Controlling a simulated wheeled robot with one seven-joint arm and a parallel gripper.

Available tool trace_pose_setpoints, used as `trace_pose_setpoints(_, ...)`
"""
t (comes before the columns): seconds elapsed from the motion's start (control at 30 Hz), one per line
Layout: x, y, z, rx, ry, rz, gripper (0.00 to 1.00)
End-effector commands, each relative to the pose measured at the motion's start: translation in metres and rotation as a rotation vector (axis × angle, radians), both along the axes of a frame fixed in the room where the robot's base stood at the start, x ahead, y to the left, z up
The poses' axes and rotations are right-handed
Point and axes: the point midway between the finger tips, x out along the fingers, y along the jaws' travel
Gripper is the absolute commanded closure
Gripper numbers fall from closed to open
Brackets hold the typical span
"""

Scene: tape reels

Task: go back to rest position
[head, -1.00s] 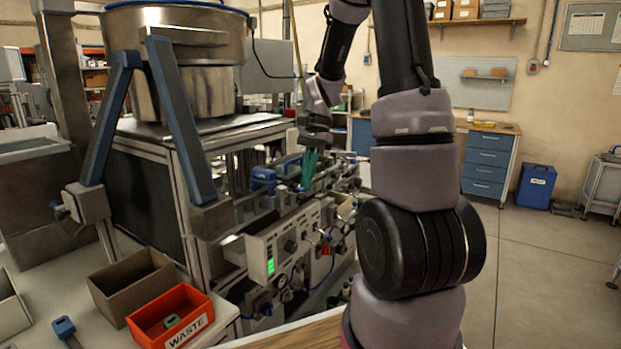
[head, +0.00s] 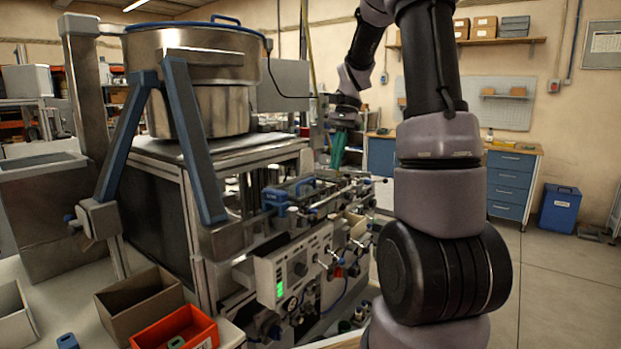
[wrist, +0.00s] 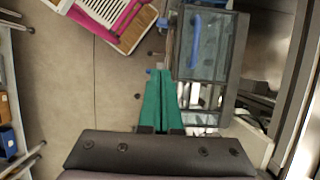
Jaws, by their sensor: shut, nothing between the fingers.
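My gripper (head: 338,150) has long green fingers that point down in the head view. It hangs in the air beside the machine's far right end, below my bent arm. In the wrist view, the green fingers (wrist: 161,100) lie together with nothing between them. The gripper is shut and empty.
The machine (head: 300,262) with its control panel and a large steel bowl (head: 196,80) stands left of my arm. An orange bin (head: 176,330) and a brown bin (head: 138,303) sit front left. A blue bin (head: 559,208) stands on the open floor at right.

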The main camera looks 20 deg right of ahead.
Motion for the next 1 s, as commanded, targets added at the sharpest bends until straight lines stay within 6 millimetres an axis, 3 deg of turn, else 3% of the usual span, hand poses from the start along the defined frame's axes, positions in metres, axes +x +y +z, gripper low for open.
trace_pose_setpoints(0.27,-0.011,0.008,0.016,-0.015,-0.066,0.039,1.00)
trace_pose_setpoints(0.6,-0.087,0.055,0.074,-0.110,-0.455,0.264,1.00)
trace_pose_setpoints(0.8,-0.135,0.075,0.090,-0.176,-0.694,0.390,1.00)
trace_pose_setpoints(1.0,-0.168,0.087,0.093,-0.229,-0.870,0.473,1.00)
